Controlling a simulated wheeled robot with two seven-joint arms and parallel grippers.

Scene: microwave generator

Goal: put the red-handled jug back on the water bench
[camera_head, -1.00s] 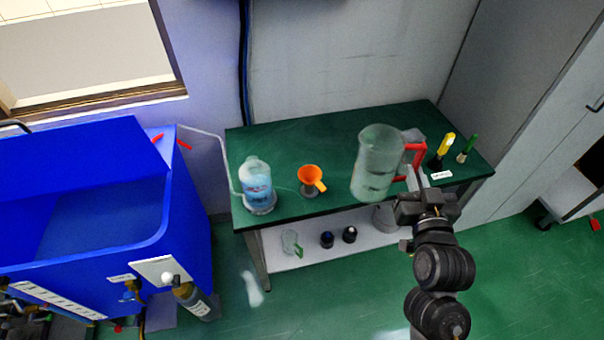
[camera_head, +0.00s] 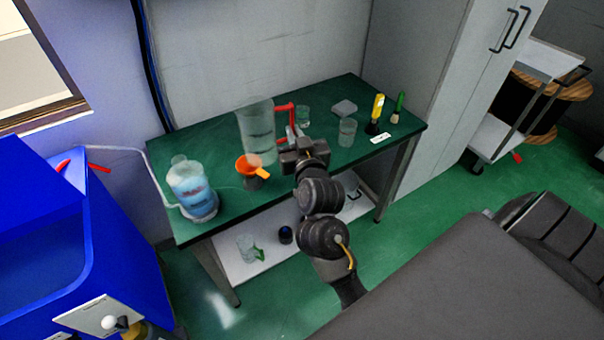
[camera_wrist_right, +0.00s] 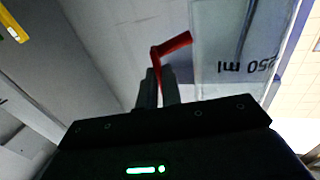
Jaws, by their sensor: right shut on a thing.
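I cannot tell whether the jug's base touches the bench top. My left gripper is not in view.
On the bench stand a water bottle (camera_head: 191,188), an orange funnel (camera_head: 250,166), clear beakers (camera_head: 347,132) and yellow (camera_head: 377,107) and green-handled (camera_head: 397,106) brushes. A green-handled jug (camera_head: 247,248) is on the lower shelf. A blue tank (camera_head: 40,235) stands left, a grey cabinet (camera_head: 435,90) right.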

